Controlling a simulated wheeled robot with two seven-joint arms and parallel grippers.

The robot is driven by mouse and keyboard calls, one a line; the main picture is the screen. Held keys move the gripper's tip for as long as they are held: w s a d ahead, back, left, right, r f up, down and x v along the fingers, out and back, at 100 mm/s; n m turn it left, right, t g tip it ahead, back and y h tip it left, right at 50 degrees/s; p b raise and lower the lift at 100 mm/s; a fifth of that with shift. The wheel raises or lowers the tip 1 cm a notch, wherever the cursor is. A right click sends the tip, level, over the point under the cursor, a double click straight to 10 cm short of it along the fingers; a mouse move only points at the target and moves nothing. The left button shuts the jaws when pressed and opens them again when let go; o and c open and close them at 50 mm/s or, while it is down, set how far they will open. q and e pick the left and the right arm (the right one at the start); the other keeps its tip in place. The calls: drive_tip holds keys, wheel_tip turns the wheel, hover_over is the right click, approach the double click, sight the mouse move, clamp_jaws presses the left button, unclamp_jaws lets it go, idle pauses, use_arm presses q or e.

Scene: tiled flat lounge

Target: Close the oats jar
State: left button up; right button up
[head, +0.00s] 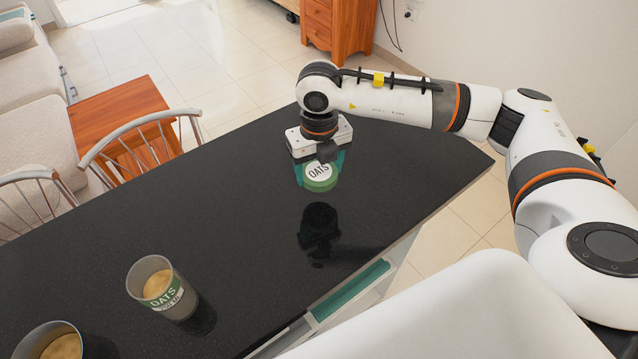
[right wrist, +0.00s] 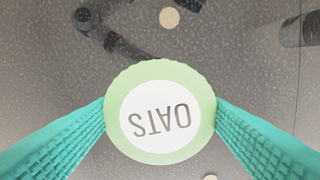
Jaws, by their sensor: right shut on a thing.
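The oats jar (head: 173,298) stands upright at the near left of the black table, clear-walled with a green and white OATS label. Its top is open and tan contents show inside. The lid (head: 322,183), green with a white OATS disc, is well away to the right and further back. My right gripper (head: 321,171) is shut on this lid; its teal fingers grip opposite sides of the rim in the right wrist view (right wrist: 160,108). The lid appears held above the table, its label facing up. My left gripper is not in view.
A second open jar (head: 38,333) with tan contents stands at the lower left edge, partly cut off. The black table (head: 220,215) is clear between jar and lid. Chairs (head: 125,130) stand along its left side; a wooden side table (head: 115,112) is beyond.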

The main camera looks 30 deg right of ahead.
sight(319, 185)
drive_tip(key=shift+r, duration=1.35)
drive_tip(key=n, duration=0.2)
drive_tip(key=s+n, duration=0.1)
drive_tip(key=n, duration=0.1)
drive_tip(key=shift+a+f, duration=0.1)
drive_tip(key=shift+a, duration=0.1)
drive_tip(key=n, duration=0.3)
drive_tip(key=s+n, duration=0.1)
drive_tip(key=shift+a+n, duration=0.3)
drive_tip(key=n, duration=0.3)
drive_tip(key=s+n, duration=0.1)
drive_tip(key=shift+a+f+n, duration=0.1)
drive_tip(key=shift+a+n, duration=0.15)
drive_tip(key=shift+n, duration=0.05)
drive_tip(key=s+a+n, duration=0.1)
drive_tip(key=s+n, duration=0.2)
drive_tip(key=n, duration=0.9)
drive_tip(key=s+a+n, duration=0.1)
drive_tip(key=s+n, duration=0.1)
drive_tip(key=n, duration=0.9)
drive_tip(key=shift+s+f+n, duration=0.25)
drive_tip(key=shift+s+n, duration=0.15)
drive_tip(key=shift+a, duration=0.1)
